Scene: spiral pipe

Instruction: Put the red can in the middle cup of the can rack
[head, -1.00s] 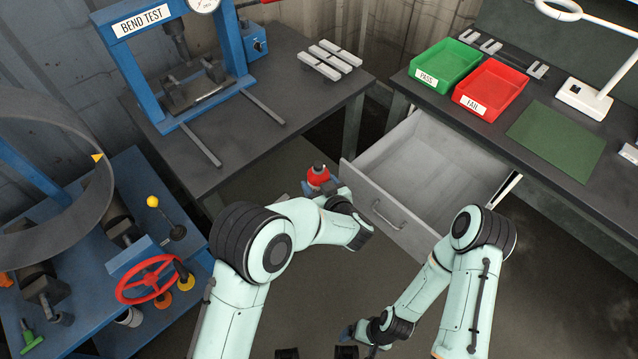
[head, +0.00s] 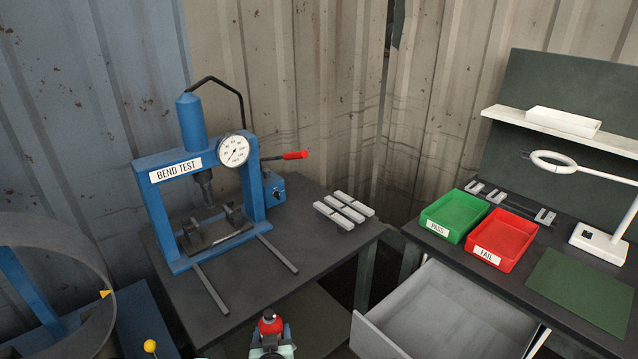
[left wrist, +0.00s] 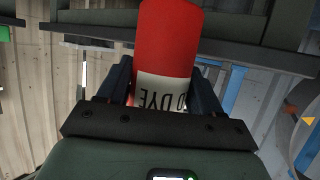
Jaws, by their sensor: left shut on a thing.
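A red can (head: 270,326) with a dark top stands about upright at the bottom of the head view. My left gripper (head: 271,335) is shut on it. In the left wrist view the red can (left wrist: 172,35) fills the space between the two dark fingers, and its white label band with black letters, partly hidden, reads "DYE". The lower part of the can is hidden in the head view. I see no can rack with cups in either view. My right gripper is out of view.
A dark table (head: 330,258) holds a blue bend-test press (head: 163,220) and pale bars (head: 343,210). At right, a bench carries a green tray (head: 453,216) and a red tray (head: 502,240). Its drawer (head: 440,310) is open and juts out near the can.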

